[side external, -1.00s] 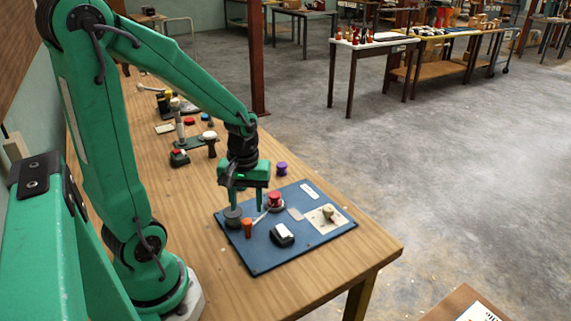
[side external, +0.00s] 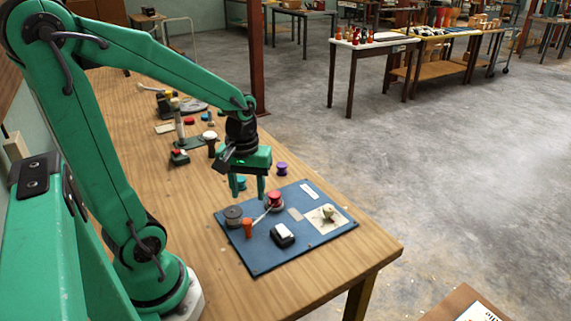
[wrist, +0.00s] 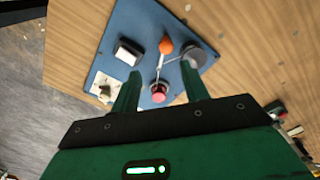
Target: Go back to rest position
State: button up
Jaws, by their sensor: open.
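My gripper (side external: 249,190) is green. It is open and empty, with its two fingers pointing down above the back left part of a blue board (side external: 262,258) on the wooden table. The board carries a red button (side external: 274,198), a dark grey round knob (side external: 233,213), an orange knob (side external: 247,228), a white-topped rocker switch (side external: 282,234) and a pale knob on a cream plate (side external: 327,213). In the wrist view, the red button (wrist: 158,93) shows between the fingers (wrist: 160,88), and the orange knob (wrist: 166,45) lies beyond them.
A purple knob (side external: 282,168) stands just behind the board. A red button on a dark box (side external: 179,156) and several other small parts stand farther back on the table. The table's front right corner (side external: 375,250) is bare.

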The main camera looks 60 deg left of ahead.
jog(key=s+d+r+m+t, duration=0.2)
jog(key=d+r+m+t, duration=0.3)
jog(key=d+r+m, duration=0.2)
jog(key=shift+s+d+r+m, duration=0.35)
jog(key=shift+r+m, duration=0.95)
jog(key=shift+r, duration=0.55)
